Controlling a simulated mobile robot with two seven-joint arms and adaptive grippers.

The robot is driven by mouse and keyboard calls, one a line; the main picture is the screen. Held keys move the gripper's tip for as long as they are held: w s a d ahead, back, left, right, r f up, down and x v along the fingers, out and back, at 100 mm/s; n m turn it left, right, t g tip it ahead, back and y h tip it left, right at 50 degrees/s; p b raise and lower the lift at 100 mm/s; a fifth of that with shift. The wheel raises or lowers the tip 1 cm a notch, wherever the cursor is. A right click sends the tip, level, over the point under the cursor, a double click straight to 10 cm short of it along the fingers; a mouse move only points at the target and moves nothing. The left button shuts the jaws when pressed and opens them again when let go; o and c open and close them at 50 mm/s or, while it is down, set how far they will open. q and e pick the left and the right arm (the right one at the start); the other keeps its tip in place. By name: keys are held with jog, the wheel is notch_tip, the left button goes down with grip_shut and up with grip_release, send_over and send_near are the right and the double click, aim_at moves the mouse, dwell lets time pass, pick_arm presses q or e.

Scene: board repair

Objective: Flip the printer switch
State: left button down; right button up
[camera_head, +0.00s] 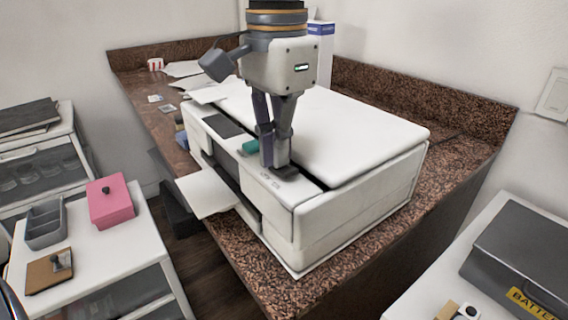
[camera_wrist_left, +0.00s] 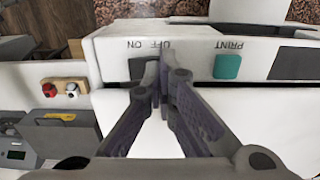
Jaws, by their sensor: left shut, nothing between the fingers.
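The white printer (camera_head: 352,200) stands on the brown speckled counter. Its dark switch (camera_wrist_left: 139,68) is on the front panel, between the upside-down ON and OFF labels in the left wrist view; it also shows in the head view (camera_head: 288,174). My left gripper (camera_head: 276,162) points down, fingers together and empty, right over the switch. In the left wrist view the fingertips (camera_wrist_left: 163,88) cover the OFF side of the switch. I cannot tell whether they touch it. My right gripper is not in view.
A teal PRINT button (camera_wrist_left: 228,66) sits beside the switch, with a dark display (camera_head: 222,126) beyond it. Paper (camera_head: 206,192) sticks out at the printer's front. A pink box (camera_head: 110,203) and grey organizer (camera_head: 44,224) stand on the left cabinet. A grey battery box (camera_head: 520,256) is at right.

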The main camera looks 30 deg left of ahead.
pick_arm(q)
notch_tip(320, 180, up, 3)
jog(key=shift+r+p, duration=0.1)
jog(key=shift+p, duration=0.4)
jog(key=shift+r, duration=1.95)
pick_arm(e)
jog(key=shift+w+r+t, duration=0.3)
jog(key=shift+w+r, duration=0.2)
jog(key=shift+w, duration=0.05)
